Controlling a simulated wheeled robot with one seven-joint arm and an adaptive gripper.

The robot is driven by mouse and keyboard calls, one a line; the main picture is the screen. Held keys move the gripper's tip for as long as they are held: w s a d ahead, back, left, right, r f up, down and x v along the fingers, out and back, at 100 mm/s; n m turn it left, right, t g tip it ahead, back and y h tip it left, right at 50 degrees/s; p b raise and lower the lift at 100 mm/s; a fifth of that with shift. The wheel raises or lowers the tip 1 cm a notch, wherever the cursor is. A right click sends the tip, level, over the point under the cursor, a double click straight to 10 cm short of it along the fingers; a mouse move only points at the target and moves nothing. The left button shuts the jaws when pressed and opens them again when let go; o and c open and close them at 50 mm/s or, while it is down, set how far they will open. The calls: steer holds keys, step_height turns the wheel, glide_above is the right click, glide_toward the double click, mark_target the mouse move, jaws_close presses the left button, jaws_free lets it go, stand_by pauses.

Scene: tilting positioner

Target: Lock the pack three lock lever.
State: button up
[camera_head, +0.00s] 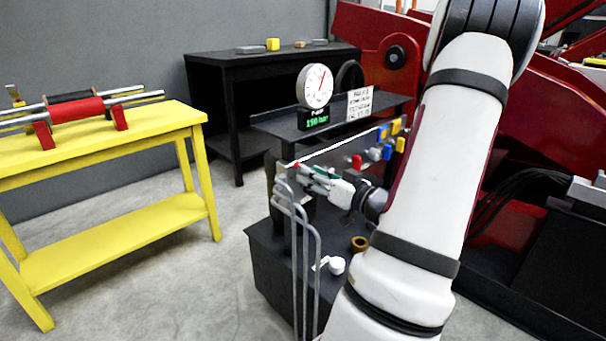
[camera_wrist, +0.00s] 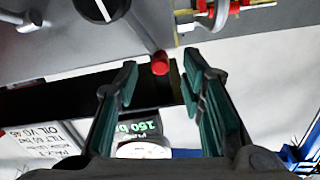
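A lever with a grey arm and a red tip (camera_wrist: 160,63) shows in the wrist view, running down from beside a round black dial (camera_wrist: 100,8). I cannot read a label that says whether it is the pack three lock lever. My gripper (camera_wrist: 160,75) is open, with its teal-padded fingers apart to the left and right of the red tip; neither clearly touches it. In the head view my gripper (camera_head: 312,175) is at the left end of the black stand, near a small red tip (camera_head: 296,164). My arm hides part of the stand.
The stand's top (camera_head: 283,125) carries a round gauge (camera_head: 315,86), a green display and a sign (camera_head: 359,104). Red (camera_head: 356,161), blue and yellow handles sit right of my gripper. Grey bent rails (camera_head: 300,225) stand close in front. A yellow bench (camera_head: 95,140) is at left.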

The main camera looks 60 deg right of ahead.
steer(key=shift+b+x, duration=0.35)
steer(key=shift+x, duration=1.55)
steer(key=shift+c, duration=0.5)
steer(key=shift+a, duration=0.1)
jaws_close()
